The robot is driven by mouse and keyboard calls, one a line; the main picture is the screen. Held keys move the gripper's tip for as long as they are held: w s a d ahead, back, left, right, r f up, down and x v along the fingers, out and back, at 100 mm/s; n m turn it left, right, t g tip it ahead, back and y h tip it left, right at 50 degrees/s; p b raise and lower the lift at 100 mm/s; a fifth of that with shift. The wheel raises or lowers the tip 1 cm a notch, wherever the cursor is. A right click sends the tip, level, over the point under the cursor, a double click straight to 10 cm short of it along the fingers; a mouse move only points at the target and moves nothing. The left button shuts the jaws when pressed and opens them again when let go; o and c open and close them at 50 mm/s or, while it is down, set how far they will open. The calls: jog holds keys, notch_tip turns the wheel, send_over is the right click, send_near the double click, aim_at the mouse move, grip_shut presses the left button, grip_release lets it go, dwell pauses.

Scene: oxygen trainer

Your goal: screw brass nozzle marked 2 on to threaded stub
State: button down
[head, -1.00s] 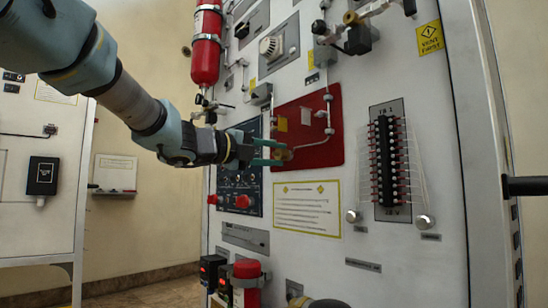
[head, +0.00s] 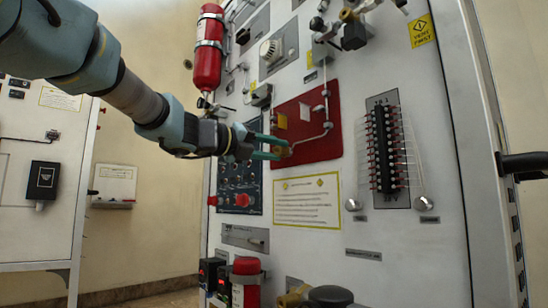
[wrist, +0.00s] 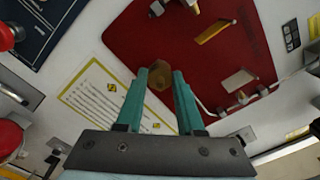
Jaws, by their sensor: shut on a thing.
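My gripper (head: 268,147) has two teal fingers and reaches the lower left part of the red panel (head: 318,148). The fingers are shut on a brass nozzle (head: 283,150) close to the panel's face. In the wrist view the nozzle (wrist: 157,77) shows as a brass hexagonal end between the fingertips (wrist: 166,82), with the red panel (wrist: 190,55) behind it. I cannot read a number on the nozzle. The threaded stub cannot be made out; the nozzle and fingers cover that spot. Whether the nozzle touches a stub cannot be told.
A thin pipe (head: 326,108) with fittings runs down the red panel near the gripper. A yellow-bordered notice (head: 307,201) lies below. A dark panel with red knobs (head: 240,182) is at the left, and a terminal strip (head: 386,150) at the right.

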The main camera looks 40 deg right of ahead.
jog(key=shift+m, duration=0.8)
jog(key=shift+b, duration=0.35)
jog(key=shift+f+m+b, duration=0.3)
jog(key=shift+m+b, duration=0.4)
jog(key=shift+b, duration=0.2)
jog(key=shift+r+m+b, duration=0.25)
jog(key=shift+m+b, duration=0.3)
jog(key=shift+m, duration=0.45)
